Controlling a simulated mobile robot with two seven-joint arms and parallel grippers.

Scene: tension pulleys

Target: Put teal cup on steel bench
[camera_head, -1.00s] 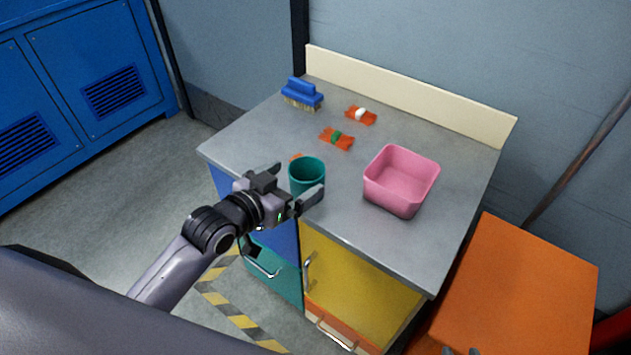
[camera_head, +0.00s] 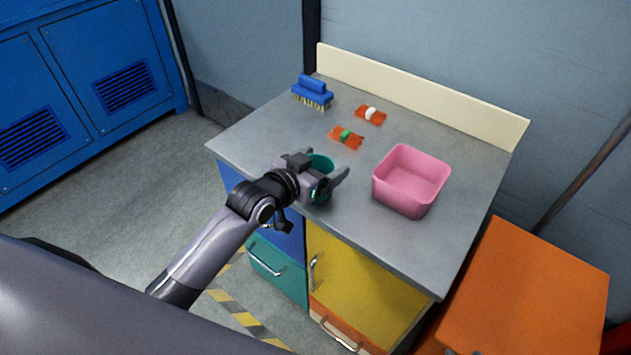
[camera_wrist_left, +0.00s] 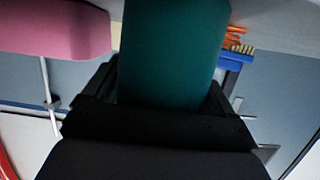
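The teal cup (camera_head: 322,163) stands upright on the grey worktop (camera_head: 255,145) of a cabinet, near its front left edge. I cannot tell whether this worktop is the steel bench. My left gripper (camera_head: 322,172) is at the cup with its fingers on either side of it, and it hides much of the cup. The right-hand finger looks slightly apart from the cup in the head view. In the left wrist view the cup (camera_wrist_left: 172,50) fills the space between the fingers (camera_wrist_left: 165,92). My right gripper is not in view.
A pink bin (camera_head: 411,180) stands right of the cup. A cream backboard (camera_head: 420,95) closes the rear. An orange surface (camera_head: 530,290) is at right. The front right worktop is clear.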

